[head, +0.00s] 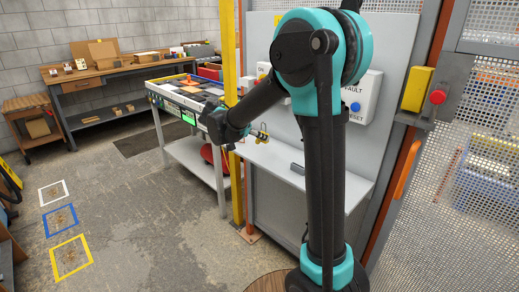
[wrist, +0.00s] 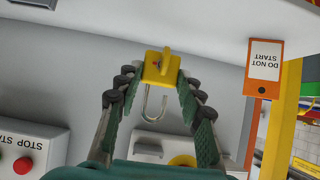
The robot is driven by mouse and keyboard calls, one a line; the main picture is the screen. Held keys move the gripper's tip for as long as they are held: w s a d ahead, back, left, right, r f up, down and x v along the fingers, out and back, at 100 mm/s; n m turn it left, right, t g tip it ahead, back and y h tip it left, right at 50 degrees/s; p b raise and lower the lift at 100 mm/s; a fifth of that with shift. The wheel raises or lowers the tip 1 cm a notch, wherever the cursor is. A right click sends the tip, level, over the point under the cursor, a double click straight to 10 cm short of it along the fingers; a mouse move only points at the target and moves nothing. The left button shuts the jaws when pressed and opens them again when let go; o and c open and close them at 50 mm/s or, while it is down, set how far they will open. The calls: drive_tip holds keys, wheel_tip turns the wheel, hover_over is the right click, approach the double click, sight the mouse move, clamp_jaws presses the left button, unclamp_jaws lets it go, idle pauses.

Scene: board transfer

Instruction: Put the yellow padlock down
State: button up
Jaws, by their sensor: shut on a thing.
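The yellow padlock (wrist: 158,69) is between my gripper's (wrist: 157,75) fingertips in the wrist view. Its metal shackle points toward the bottom of that picture, between the fingers. My gripper is shut on the padlock's body, with a finger at each side. In the head view my gripper (head: 250,131) is in front of the grey panel, above the pale shelf (head: 335,187). Small yellow spots show at its tips there, too small to make out clearly.
A grey block (head: 297,169) lies on the shelf. An orange and white DO NOT START tag (wrist: 263,66) and a STOP/START box (wrist: 30,150) show in the wrist view.

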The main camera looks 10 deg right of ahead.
drive_tip(key=shift+f, duration=2.9)
drive_tip(key=shift+f, duration=0.1)
drive_tip(key=o, duration=1.1)
drive_tip(key=shift+o, duration=0.2)
drive_tip(key=shift+s+a+r, duration=0.1)
drive_tip(key=shift+a+r, duration=0.15)
drive_tip(key=shift+r, duration=0.05)
drive_tip(key=v, duration=1.1)
drive_tip(key=shift+r, duration=0.15)
drive_tip(key=shift+s+a, duration=0.1)
drive_tip(key=shift+a, duration=0.1)
